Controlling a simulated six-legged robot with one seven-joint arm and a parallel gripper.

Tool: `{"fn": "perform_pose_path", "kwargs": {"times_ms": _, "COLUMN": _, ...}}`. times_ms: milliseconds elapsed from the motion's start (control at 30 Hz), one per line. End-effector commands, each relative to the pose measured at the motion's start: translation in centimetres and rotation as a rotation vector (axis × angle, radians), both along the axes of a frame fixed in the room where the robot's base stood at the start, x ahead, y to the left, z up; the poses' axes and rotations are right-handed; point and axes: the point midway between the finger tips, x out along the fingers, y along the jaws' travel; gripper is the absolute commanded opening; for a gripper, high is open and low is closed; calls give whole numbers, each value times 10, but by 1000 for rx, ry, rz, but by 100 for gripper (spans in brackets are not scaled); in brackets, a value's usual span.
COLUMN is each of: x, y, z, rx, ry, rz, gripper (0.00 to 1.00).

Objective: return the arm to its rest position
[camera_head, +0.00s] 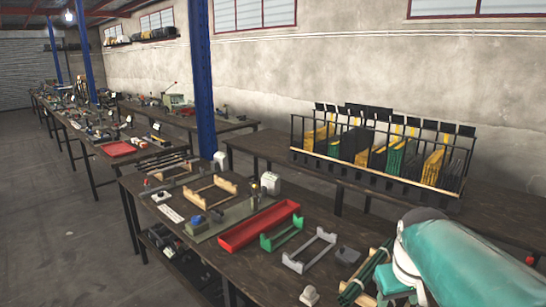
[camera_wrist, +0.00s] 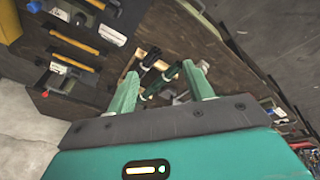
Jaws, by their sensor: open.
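My gripper (camera_wrist: 160,88) shows in the wrist view with its two pale green fingers apart and nothing between them. Beyond the fingertips is a dark wooden surface with several small items on it. In the head view my teal arm (camera_head: 460,262) fills the lower right corner, close over the right end of the near workbench. The gripper's fingers cannot be seen in the head view.
The near workbench (camera_head: 318,272) carries a red tray (camera_head: 259,226), a green holder (camera_head: 282,235), a grey holder (camera_head: 309,251) and dark green rods (camera_head: 366,272). A black rack (camera_head: 385,150) stands on the bench behind. A blue post (camera_head: 203,80) rises left of it. Floor at left is clear.

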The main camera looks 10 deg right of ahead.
Motion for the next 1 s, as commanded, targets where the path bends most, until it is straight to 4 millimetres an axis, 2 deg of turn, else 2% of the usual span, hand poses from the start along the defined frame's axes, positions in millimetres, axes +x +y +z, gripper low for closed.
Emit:
{"fn": "perform_pose_path", "kwargs": {"times_ms": 33, "x": -8, "y": 21, "z": 5, "rx": 1, "ry": -30, "rz": 13, "gripper": 52}}
{"fn": "perform_pose_path", "kwargs": {"times_ms": 200, "x": -37, "y": 74, "z": 12, "rx": 30, "ry": -115, "rz": 28, "gripper": 52}}
{"fn": "perform_pose_path", "kwargs": {"times_ms": 400, "x": -72, "y": 119, "z": 10, "rx": 88, "ry": -203, "rz": 46, "gripper": 52}}
{"fn": "perform_pose_path", "kwargs": {"times_ms": 567, "x": -87, "y": 135, "z": 6, "rx": 120, "ry": -235, "rz": 51, "gripper": 52}}
{"fn": "perform_pose_path", "kwargs": {"times_ms": 833, "x": -89, "y": 137, "z": 5, "rx": 126, "ry": -237, "rz": 48, "gripper": 52}}
{"fn": "perform_pose_path", "kwargs": {"times_ms": 867, "x": -89, "y": 137, "z": 5, "rx": 126, "ry": -237, "rz": 48, "gripper": 50}}
{"fn": "perform_pose_path", "kwargs": {"times_ms": 933, "x": -89, "y": 137, "z": 5, "rx": 126, "ry": -237, "rz": 49, "gripper": 36}}
{"fn": "perform_pose_path", "kwargs": {"times_ms": 1000, "x": -89, "y": 137, "z": 5, "rx": 126, "ry": -237, "rz": 49, "gripper": 36}}
